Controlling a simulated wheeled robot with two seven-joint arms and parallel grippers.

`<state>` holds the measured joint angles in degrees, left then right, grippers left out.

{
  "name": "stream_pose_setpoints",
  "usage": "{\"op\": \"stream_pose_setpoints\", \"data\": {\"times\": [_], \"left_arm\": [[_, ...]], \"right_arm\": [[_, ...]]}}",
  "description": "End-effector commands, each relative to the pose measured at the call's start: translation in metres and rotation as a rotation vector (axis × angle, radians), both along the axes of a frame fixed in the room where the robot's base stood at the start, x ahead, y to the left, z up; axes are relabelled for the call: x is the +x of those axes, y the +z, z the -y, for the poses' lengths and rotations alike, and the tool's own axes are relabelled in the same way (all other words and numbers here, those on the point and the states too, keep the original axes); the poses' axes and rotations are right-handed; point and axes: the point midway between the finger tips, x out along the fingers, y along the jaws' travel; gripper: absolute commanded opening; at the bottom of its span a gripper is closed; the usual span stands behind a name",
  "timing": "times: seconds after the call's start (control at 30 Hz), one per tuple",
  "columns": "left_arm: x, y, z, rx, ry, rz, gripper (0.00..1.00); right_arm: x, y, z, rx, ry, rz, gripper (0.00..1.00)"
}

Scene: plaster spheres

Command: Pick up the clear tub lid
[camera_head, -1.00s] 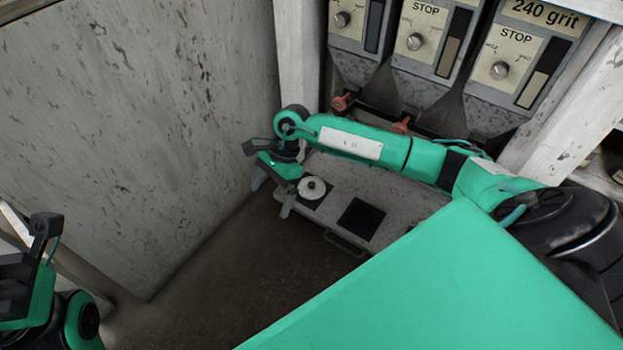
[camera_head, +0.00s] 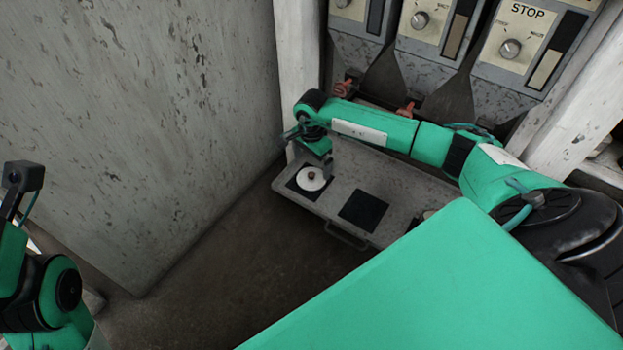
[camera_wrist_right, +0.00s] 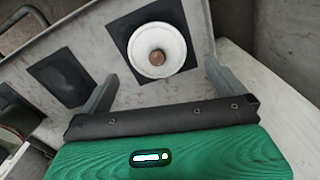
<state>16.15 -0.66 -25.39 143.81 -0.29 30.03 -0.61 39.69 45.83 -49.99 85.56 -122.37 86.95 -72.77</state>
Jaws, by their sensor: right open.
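The lid (camera_head: 311,179) is a white round disc with a small reddish-brown knob at its centre. It lies on a black square pad (camera_head: 292,187) at the left end of a grey bench; nothing clear or see-through shows in it. In the right wrist view the lid (camera_wrist_right: 157,50) appears beyond and between the two spread fingers. My right gripper (camera_wrist_right: 159,72) is open and empty, with its fingers apart from the lid. In the head view its fingers are not clearly seen. Only part of my left arm shows at the lower left; its fingers are out of view.
The grey bench (camera_head: 400,178) also holds a second, bare black pad (camera_head: 363,211) and has a handle (camera_head: 345,236) on its front. Hoppers with dials (camera_head: 510,48) stand behind. A pale wall (camera_head: 150,120) closes off the left. The floor in front is clear.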

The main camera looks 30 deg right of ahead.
Motion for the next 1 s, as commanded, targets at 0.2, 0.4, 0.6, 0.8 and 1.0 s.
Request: {"op": "stream_pose_setpoints", "data": {"times": [0.2, 0.4, 0.6, 0.8, 1.0], "left_arm": [[-0.002, 0.000, -0.003, -0.023, -0.004, 0.025, 0.31], [-0.005, 0.006, -0.006, -0.042, -0.009, 0.043, 0.31], [-0.006, 0.010, -0.007, -0.046, -0.011, 0.046, 0.31], [-0.006, 0.010, -0.007, -0.046, -0.010, 0.046, 0.31], [-0.006, 0.010, -0.007, -0.046, -0.010, 0.046, 0.31]], "right_arm": [[-0.003, -0.027, 0.002, 0.002, -0.002, -0.001, 1.00], [-0.003, -0.048, 0.003, 0.001, -0.001, -0.001, 1.00], [-0.003, -0.051, 0.003, 0.002, -0.001, 0.000, 1.00], [-0.003, -0.051, 0.003, 0.001, -0.001, 0.000, 0.90], [-0.003, -0.051, 0.003, 0.001, -0.001, 0.000, 0.61]]}}
